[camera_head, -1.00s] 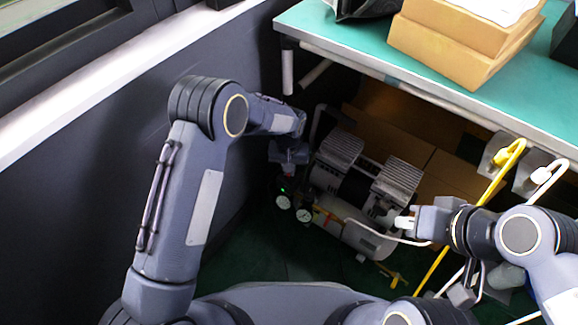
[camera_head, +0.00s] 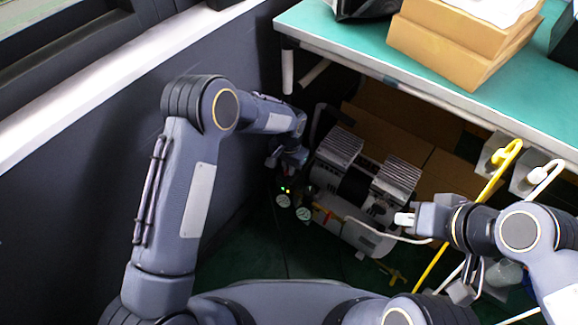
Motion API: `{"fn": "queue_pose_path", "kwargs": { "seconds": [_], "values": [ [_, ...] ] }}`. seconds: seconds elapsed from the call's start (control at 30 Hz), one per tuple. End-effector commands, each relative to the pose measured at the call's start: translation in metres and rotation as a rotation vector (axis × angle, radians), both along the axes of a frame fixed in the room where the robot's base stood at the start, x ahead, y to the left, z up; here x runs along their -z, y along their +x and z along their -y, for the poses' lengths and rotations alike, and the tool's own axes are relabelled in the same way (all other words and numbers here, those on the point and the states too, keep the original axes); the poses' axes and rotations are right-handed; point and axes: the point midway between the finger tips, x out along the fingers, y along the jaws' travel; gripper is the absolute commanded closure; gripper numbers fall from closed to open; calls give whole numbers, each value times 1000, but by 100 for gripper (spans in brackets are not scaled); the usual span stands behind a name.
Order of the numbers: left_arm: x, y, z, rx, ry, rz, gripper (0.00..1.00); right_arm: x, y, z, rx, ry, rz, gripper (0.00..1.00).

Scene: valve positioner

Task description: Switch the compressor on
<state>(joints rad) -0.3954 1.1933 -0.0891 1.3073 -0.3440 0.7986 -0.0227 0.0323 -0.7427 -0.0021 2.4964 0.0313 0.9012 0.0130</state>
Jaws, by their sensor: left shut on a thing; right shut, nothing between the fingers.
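The compressor (camera_head: 335,148) stands on the floor under the bench, with two ribbed grey cylinder heads and a white tank. Two round pressure gauges (camera_head: 304,214) sit at its left end, with a small green-yellow light beside them. My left gripper (camera_head: 287,168) is at this left end, just above the gauges, pointing down. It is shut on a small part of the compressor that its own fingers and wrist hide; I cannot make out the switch. My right gripper (camera_head: 404,219) is shut and empty, by the right end of the compressor, its pale fingertips pointing left.
The green-topped bench (camera_head: 360,48) overhangs the compressor, with cardboard boxes (camera_head: 465,45) on top. Yellow (camera_head: 490,185) and white hoses hang from fittings at its right front edge. A dark wall (camera_head: 90,160) stands close on the left.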

Motion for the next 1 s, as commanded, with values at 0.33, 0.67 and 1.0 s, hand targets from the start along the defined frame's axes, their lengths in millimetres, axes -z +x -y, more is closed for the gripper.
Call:
{"fn": "queue_pose_path", "kwargs": {
  "seconds": [0.33, 0.67, 1.0],
  "values": [
    [0, 0, 0, 5, 0, 1, 100, 0, 0, 0, 0, 0, 0, 100],
    [0, 0, 0, 4, 0, 1, 69, 0, 0, 0, 0, 0, 0, 100],
    [-29, 1, 0, 3, -2, 4, 69, -11, 0, 0, 0, 0, 0, 100]
  ]
}}
